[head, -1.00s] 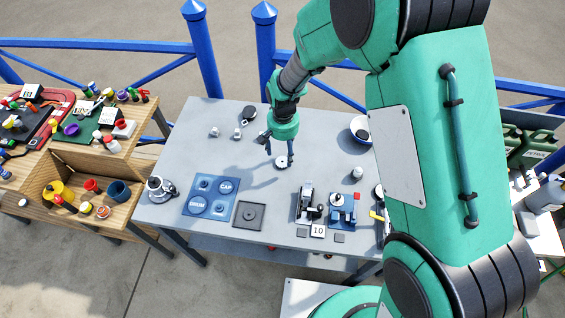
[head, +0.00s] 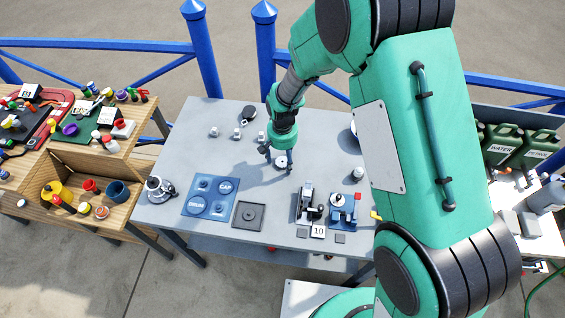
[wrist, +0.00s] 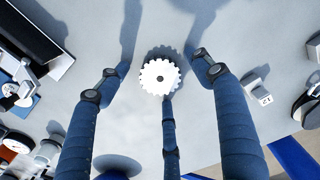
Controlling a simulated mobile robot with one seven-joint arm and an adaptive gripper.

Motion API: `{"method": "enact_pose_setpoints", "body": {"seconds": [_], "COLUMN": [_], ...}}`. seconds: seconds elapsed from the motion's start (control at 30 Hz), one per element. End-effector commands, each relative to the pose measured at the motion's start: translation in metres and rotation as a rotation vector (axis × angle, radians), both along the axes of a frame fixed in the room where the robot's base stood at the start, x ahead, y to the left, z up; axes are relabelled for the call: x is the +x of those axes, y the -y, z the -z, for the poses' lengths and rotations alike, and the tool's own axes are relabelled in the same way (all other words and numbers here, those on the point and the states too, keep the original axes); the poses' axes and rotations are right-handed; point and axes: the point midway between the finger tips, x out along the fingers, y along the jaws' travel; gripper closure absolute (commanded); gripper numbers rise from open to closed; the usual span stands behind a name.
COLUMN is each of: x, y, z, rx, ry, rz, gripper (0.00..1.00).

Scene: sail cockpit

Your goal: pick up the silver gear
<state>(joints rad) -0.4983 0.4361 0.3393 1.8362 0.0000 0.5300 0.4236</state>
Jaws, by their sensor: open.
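The silver gear (wrist: 160,77) is a pale toothed disc with a dark centre hole. In the wrist view it lies on the grey table, between and just beyond the spread blue fingers of my gripper (wrist: 158,85). In the head view the gear (head: 281,162) is a small light disc below my gripper (head: 279,156), partly hidden by the fingers. My gripper is open and points down over the gear. Nothing is held in it. I cannot tell whether a fingertip touches the gear.
The grey table (head: 180,150) carries a blue panel (head: 211,196) and a dark square plate (head: 249,215) at front left, and small devices (head: 343,208) at front right. A wooden bench (head: 135,150) adjoins on the left.

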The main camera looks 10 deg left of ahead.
Motion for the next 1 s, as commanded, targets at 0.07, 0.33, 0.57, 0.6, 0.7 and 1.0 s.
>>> {"method": "enact_pose_setpoints", "body": {"seconds": [0.07, 0.33, 0.57, 0.6, 0.7, 1.0], "x": [0.0, 0.0, 0.0, 0.0, 0.0, 0.001], "y": [0.0, 0.0, 0.0, 0.0, 0.0, 0.0], "z": [0.0, 0.0, 0.0, 0.0, -0.001, -0.02], "rx": [0.0, 0.0, 0.0, 0.0, 0.0, 0.001], "ry": [0.0, 0.0, 0.0, 0.0, 0.0, 0.002], "rz": [0.0, 0.0, 0.0, 0.0, 0.0, 0.0], "gripper": [0.34, 0.66, 0.89, 0.89, 0.89, 0.89]}}
